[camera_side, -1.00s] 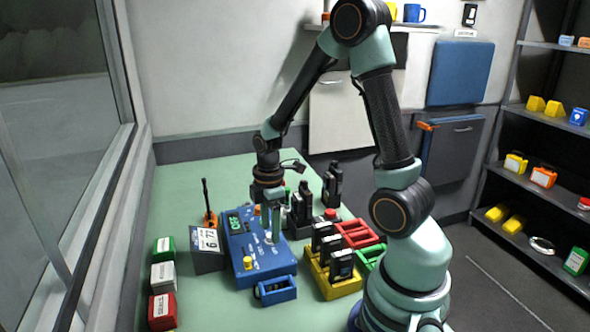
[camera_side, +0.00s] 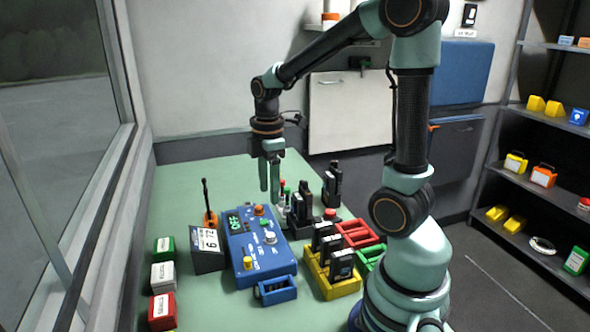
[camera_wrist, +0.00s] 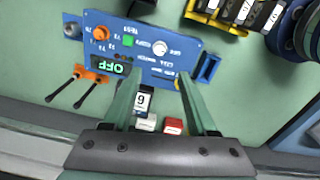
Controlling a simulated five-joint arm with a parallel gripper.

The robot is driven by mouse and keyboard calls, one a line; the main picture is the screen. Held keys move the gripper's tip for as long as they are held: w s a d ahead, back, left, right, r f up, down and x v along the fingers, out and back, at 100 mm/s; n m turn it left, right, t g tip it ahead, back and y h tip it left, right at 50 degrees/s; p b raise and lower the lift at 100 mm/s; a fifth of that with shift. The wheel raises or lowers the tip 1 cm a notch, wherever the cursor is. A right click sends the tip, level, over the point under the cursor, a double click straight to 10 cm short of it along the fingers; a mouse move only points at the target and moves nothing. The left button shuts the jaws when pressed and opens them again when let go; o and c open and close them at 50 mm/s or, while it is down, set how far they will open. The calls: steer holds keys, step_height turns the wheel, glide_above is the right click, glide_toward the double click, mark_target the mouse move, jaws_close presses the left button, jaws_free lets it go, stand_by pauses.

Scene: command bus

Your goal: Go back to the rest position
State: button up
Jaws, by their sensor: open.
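My gripper (camera_side: 270,177) hangs open and empty above the green table (camera_side: 180,215) in the side view, fingers pointing down, clear of the blue control box. The blue control box (camera_side: 240,228) has a green lit display, a white knob (camera_side: 270,238), an orange knob and a yellow knob. In the wrist view the two fingers (camera_wrist: 165,108) stand apart, and the box (camera_wrist: 185,55) lies beyond them with its display (camera_wrist: 110,66) reading OFF.
Yellow (camera_side: 328,288), red (camera_side: 357,232) and green racks stand right of the box; the yellow one holds black radios. A dark box marked 6 72 (camera_side: 207,258) and several small boxes (camera_side: 162,277) stand left. Shelves (camera_side: 535,185) are at far right.

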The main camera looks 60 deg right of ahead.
steer(key=s+a+r+m+t, duration=0.1)
steer(key=a+r+m+t, duration=0.1)
steer(key=a+r+m, duration=0.2)
steer(key=s+a+r+m+t, duration=0.2)
steer(key=a+r+m+t, duration=0.1)
steer(key=a+m, duration=0.4)
steer(key=shift+s+a+r, duration=0.15)
steer(key=shift+s+r, duration=0.1)
steer(key=shift+r, duration=0.1)
stand_by(0.5)
